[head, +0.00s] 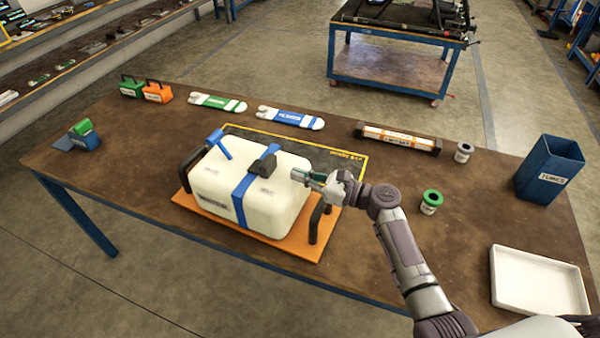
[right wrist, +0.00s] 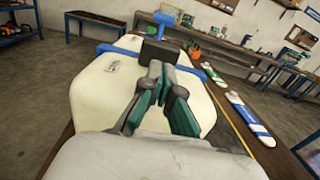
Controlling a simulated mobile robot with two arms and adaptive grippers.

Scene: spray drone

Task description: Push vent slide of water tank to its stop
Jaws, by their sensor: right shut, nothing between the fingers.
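The white water tank (head: 243,186) sits on an orange board on the table, with a blue strap (head: 241,195) over it. A black block (head: 264,163) stands on the tank's top by the strap. It also shows in the right wrist view (right wrist: 158,48), just past my fingertips. I cannot tell for certain whether this block is the vent slide. My right gripper (head: 300,175) is shut and empty, over the right part of the tank, pointing toward the block. In the right wrist view my fingertips (right wrist: 158,70) appear close to the block; contact is unclear. My left gripper is not in view.
Black handles (head: 316,222) stand at the tank's ends, and a blue lever (head: 220,144) rises from its top. A green-lidded jar (head: 430,203), a blue bin (head: 548,170) and a white tray (head: 540,282) are to the right. The front-left table is clear.

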